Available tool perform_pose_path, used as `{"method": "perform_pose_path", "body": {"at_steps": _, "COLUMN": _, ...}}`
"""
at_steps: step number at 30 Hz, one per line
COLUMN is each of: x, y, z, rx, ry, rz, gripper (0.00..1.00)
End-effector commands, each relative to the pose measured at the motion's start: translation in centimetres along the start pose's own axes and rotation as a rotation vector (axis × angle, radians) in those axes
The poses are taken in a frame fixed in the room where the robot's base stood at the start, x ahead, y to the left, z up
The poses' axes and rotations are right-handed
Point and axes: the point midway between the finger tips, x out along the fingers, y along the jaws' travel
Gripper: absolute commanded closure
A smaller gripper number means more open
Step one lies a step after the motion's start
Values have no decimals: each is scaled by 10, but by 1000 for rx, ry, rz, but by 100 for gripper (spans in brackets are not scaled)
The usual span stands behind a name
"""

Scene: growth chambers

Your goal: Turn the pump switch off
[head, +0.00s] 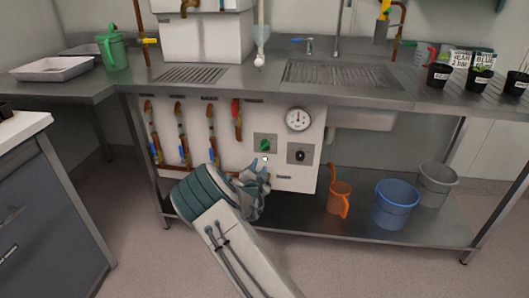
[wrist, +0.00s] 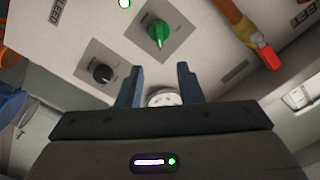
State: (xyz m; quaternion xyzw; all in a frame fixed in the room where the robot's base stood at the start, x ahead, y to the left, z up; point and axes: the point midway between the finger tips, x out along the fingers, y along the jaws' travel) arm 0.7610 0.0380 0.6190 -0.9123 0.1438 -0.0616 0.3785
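A white panel (head: 225,146) under the bench carries two rotary knobs on grey plates. The green knob (head: 265,144) is on the left and the black knob (head: 300,155) on the right. I cannot read which is the pump switch. A small green lamp (head: 265,159) is lit below the green knob. In the wrist view, turned over, the green knob (wrist: 158,33) and black knob (wrist: 102,73) lie beyond the fingertips, with the lamp (wrist: 124,3) at the top edge. My gripper (head: 261,172) is in front of the panel, just below the knobs. Its fingers (wrist: 160,75) are open and empty.
A round gauge (head: 298,119) sits above the knobs. Pipes with coloured valve handles (head: 181,135) run on the panel's left. An orange jug (head: 339,198), a blue bucket (head: 395,204) and a grey bucket (head: 436,184) stand on the lower shelf. The bench edge overhangs the panel.

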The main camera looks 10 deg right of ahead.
Motion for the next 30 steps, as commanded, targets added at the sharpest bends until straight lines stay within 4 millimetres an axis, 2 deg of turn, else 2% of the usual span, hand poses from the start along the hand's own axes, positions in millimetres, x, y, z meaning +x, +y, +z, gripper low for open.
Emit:
{"method": "perform_pose_path", "body": {"at_steps": 18, "x": 96, "y": 2, "z": 0, "rx": -1, "ry": 1, "rz": 2, "gripper": 67}}
{"method": "perform_pose_path", "body": {"at_steps": 24, "x": 118, "y": 2, "z": 0, "rx": -2, "ry": 1, "rz": 2, "gripper": 67}}
{"method": "perform_pose_path", "body": {"at_steps": 30, "x": 128, "y": 1, "z": 0, "rx": -2, "ry": -2, "rz": 3, "gripper": 67}}
